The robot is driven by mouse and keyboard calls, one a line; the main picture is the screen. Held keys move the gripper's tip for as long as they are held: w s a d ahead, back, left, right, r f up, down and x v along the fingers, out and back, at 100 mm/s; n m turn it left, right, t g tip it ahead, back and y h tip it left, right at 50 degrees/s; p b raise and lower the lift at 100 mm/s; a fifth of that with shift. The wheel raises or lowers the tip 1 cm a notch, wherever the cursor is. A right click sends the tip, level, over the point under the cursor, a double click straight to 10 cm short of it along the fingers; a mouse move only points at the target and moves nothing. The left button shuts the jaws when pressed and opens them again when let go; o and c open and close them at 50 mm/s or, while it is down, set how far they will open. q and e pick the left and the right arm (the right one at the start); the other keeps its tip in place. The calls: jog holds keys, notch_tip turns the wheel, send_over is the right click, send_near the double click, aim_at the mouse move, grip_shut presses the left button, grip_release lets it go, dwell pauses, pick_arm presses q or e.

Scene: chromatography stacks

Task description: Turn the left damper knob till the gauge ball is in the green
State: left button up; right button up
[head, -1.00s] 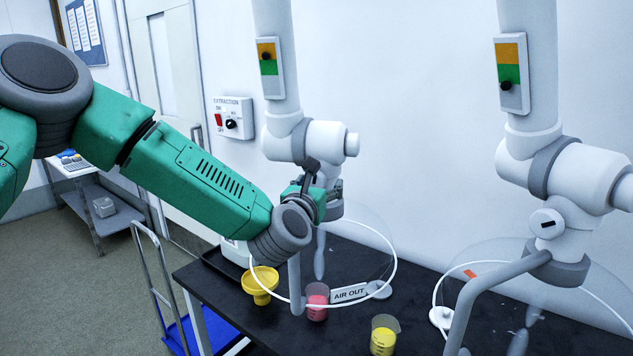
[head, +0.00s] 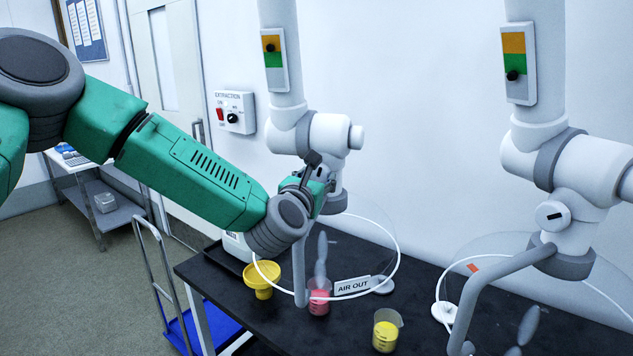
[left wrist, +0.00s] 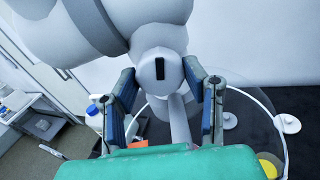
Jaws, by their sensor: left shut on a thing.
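The left damper knob (left wrist: 160,72) is a pale round knob with a dark upright mark. In the left wrist view it sits between the fingers of my left gripper (left wrist: 162,78), which is shut on it. In the head view my left gripper (head: 316,184) is at the left white duct joint (head: 318,135) and hides the knob. The left gauge (head: 273,60) has an orange band above a green one. Its black ball (head: 270,47) is in the lower part of the orange. My right gripper is not in view.
The right duct's gauge (head: 517,64) has its ball low in the green; its knob (head: 552,216) is free.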

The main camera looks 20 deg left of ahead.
pick_arm(q)
jog(key=shift+r+m, duration=0.1)
jog(key=shift+m, duration=0.3)
jog(key=m+b, duration=0.1)
jog(key=a+m+b, duration=0.1)
jog(key=shift+s+r+m, duration=0.1)
jog(key=shift+s+m, duration=0.05)
jog(key=shift+m, duration=0.25)
jog(key=shift+m+b, duration=0.45)
jog(key=shift+m, duration=0.85)
jog(key=shift+r, duration=0.1)
jog(key=o, duration=1.2)
jog(key=shift+c, duration=0.2)
